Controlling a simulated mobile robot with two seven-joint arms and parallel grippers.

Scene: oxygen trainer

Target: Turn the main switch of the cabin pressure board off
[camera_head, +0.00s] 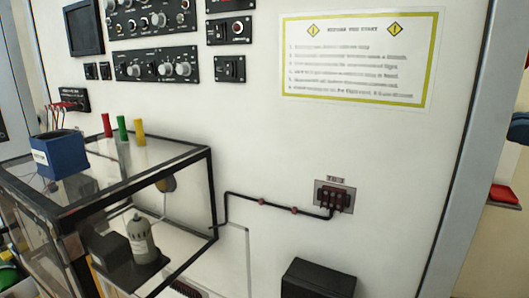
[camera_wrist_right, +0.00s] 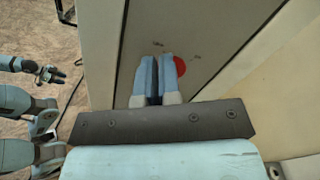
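In the right wrist view a red round part (camera_wrist_right: 179,66) sits on a grey panel (camera_wrist_right: 201,28), partly hidden behind one finger. Small dark marks beside it are too blurred to read. My right gripper (camera_wrist_right: 158,58) points at this panel, its two light blue fingers close together with a narrow dark gap. I cannot tell whether they touch or hold the red part. My left gripper (camera_wrist_right: 52,75) shows small at the left of that view, away from the panel. In the head view no label lets me tell the cabin pressure board or its main switch.
The head view shows a white wall with a black knob panel (camera_head: 157,65), a black switch box (camera_head: 230,69) and a notice (camera_head: 358,55). A black-framed clear case (camera_head: 140,187) carries a blue box (camera_head: 62,156). A red object (camera_head: 504,194) lies at the right edge.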

